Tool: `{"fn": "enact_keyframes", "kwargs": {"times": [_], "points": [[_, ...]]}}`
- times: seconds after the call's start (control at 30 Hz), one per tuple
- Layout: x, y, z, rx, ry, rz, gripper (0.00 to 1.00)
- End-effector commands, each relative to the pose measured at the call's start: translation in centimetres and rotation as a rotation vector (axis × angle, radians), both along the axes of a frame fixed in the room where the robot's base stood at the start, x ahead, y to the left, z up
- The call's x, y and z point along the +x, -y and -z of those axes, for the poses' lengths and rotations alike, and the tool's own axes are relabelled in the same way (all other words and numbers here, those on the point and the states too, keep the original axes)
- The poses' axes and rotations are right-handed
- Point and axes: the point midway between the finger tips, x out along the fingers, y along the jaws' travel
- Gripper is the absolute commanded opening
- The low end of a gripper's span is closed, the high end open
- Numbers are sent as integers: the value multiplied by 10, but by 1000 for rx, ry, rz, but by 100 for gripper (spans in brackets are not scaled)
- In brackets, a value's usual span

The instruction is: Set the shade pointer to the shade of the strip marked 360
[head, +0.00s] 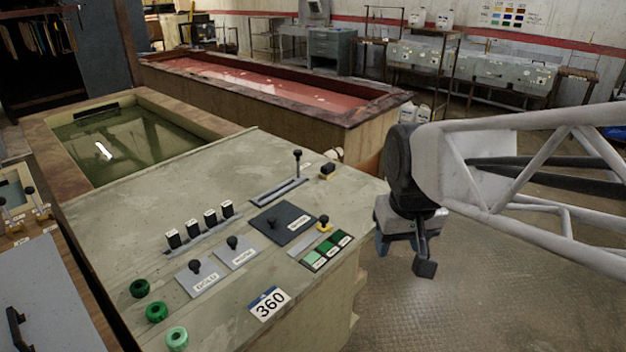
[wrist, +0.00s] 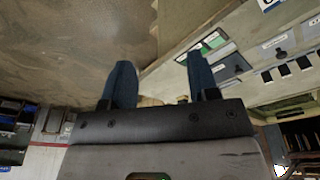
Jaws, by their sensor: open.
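A white card marked 360 (head: 269,304) with a blue top edge lies at the console's front. No strip shade can be read on it. My gripper (head: 404,258) is open and empty, right of the console and apart from the pointer. It also shows in the wrist view (wrist: 161,72).
The console (head: 130,210) carries several black switches (head: 198,229), two labelled knobs (head: 232,242), a dark square plate (head: 284,223), a slotted lever (head: 297,163) and three green rings (head: 157,311). Two liquid-filled tanks stand behind. Free floor lies right of the console.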

Motion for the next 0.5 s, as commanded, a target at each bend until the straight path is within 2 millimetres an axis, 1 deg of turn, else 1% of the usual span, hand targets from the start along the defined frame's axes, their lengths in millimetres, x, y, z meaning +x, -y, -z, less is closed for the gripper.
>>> {"fn": "enact_keyframes", "kwargs": {"times": [0.03,0.33,0.5], "points": [[13,-3,0,-1,-10,-14,55],[80,-22,4,-9,-54,-92,55],[119,-34,12,-12,-80,-136,55]]}}
